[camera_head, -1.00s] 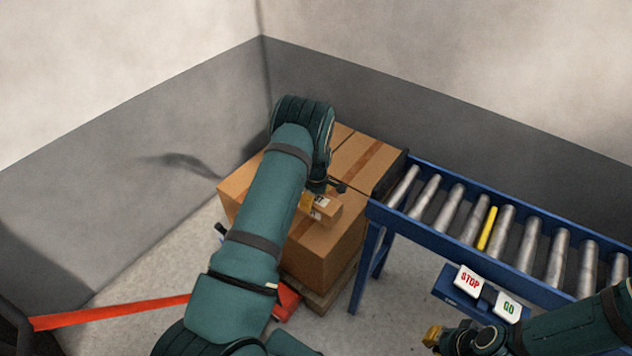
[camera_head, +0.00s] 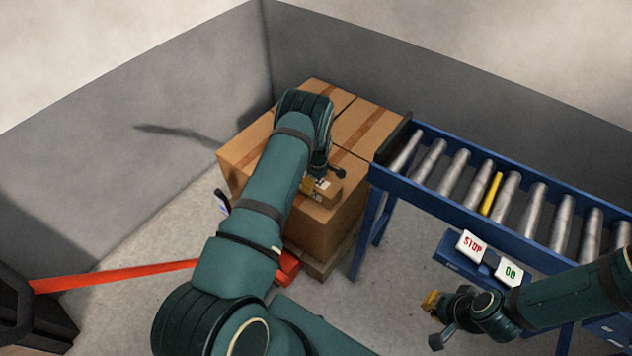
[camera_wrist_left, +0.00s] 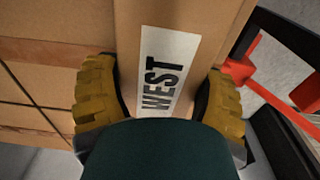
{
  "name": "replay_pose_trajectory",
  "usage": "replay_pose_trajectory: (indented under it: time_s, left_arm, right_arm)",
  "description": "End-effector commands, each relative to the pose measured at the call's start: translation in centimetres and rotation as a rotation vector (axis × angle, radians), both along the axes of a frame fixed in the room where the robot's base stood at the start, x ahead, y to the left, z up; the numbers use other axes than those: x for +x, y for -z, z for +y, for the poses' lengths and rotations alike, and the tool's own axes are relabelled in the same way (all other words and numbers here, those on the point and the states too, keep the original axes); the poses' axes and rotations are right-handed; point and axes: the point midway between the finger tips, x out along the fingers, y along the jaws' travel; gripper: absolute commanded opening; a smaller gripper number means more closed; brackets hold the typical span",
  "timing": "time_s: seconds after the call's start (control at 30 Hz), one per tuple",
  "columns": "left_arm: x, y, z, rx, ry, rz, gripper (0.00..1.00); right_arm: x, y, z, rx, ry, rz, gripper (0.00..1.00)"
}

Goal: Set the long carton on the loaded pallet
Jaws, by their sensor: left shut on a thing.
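The long carton (camera_head: 322,194) is brown with a white label. In the left wrist view the carton (camera_wrist_left: 205,18) has a label reading WEST and lies between the yellow fingertips. My left gripper (camera_head: 322,174) is shut on it over the near side of the box stack. My arm hides part of the carton, and I cannot tell whether it touches the boxes below. The loaded pallet (camera_head: 318,268) is wooden and carries large taped boxes (camera_head: 365,125). My right gripper (camera_head: 434,320) is at the lower right, apart from everything, with its fingers spread and empty.
A blue roller conveyor (camera_head: 455,205) with one yellow roller stands right of the pallet, close to the boxes. STOP (camera_head: 471,245) and GO (camera_head: 510,271) buttons are on its near side. A red bar (camera_head: 115,276) crosses the floor at left. Grey walls stand behind the stack.

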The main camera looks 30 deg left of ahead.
Motion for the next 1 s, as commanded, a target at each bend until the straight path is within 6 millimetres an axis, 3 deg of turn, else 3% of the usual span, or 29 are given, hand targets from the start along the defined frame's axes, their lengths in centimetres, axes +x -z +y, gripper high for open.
replay_pose_trajectory:
  time_s: [0.13,0.17,0.2,0.23,0.5,0.63,1.0]
  left_arm:
    - [0.0,0.3,0.0,0.000,0.000,0.001,0.29]
    - [-0.1,0.3,0.0,0.000,0.000,0.001,0.82]
    - [-0.1,0.3,0.0,0.000,0.000,0.001,0.96]
    - [-0.1,0.3,0.0,0.000,0.000,0.001,1.00]
    - [0.0,0.2,0.0,0.000,0.000,0.001,1.00]
    - [0.0,-0.8,0.0,0.000,0.000,-0.001,1.00]
    - [0.0,-8.0,-0.4,0.001,0.001,-0.002,1.00]
  right_arm:
    - [0.0,0.0,0.0,0.000,0.000,0.000,0.00]
    - [0.0,0.0,0.0,0.000,0.000,0.000,0.00]
    - [0.0,0.0,0.0,0.000,0.000,0.000,0.00]
    - [0.0,0.0,0.0,0.000,0.000,0.000,0.00]
    - [0.0,0.0,0.0,0.000,0.000,0.000,0.00]
    - [0.0,-0.2,0.0,0.000,0.000,0.001,0.00]
    - [-0.4,-2.0,0.1,0.002,-0.002,0.009,0.00]
